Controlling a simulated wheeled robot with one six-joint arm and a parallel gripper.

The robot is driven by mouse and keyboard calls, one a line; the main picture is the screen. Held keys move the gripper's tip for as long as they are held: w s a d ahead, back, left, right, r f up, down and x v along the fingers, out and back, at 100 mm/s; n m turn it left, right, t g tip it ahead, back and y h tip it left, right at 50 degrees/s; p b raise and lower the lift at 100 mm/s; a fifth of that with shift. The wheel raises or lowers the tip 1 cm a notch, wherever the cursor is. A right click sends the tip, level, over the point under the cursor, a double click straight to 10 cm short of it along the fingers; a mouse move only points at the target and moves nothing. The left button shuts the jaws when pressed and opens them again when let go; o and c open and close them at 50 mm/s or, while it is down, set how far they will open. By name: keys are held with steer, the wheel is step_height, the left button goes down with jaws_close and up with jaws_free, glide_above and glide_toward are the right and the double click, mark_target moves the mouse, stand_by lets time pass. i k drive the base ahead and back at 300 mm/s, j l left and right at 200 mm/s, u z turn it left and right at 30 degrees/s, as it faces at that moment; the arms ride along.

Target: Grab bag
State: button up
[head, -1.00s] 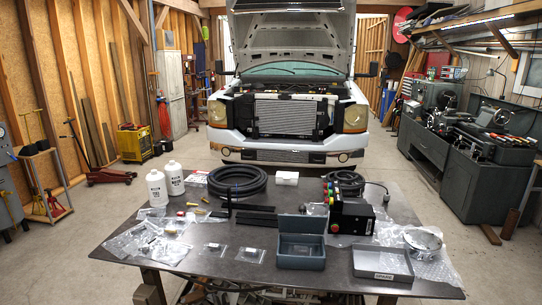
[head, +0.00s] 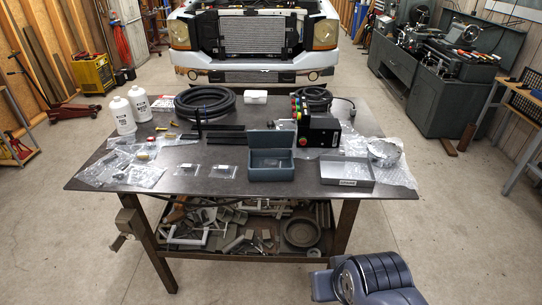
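Several clear plastic bags lie on the dark metal table. One small flat bag (head: 222,171) lies left of the open blue-grey box, and a similar small bag (head: 187,170) lies to its left. Larger crumpled clear bags (head: 112,168) spread over the table's left side, with small parts in or on them. Which bag the task means cannot be told. Part of my arm shows at the bottom right, in front of the table and apart from it. My gripper itself is not in view.
The table (head: 290,195) has an open blue-grey box (head: 271,172), a shallow grey tray (head: 346,181), a black control box (head: 318,133), white bottles (head: 121,115) and a coiled black hose (head: 206,102). A shelf below holds scrap parts. The floor in front is clear.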

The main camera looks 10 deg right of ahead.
mark_target(265, 164)
steer(key=i+l+u, duration=0.15)
steer(key=i+u, duration=0.3)
steer(key=i+l+u, duration=0.4)
steer(key=i, duration=0.15)
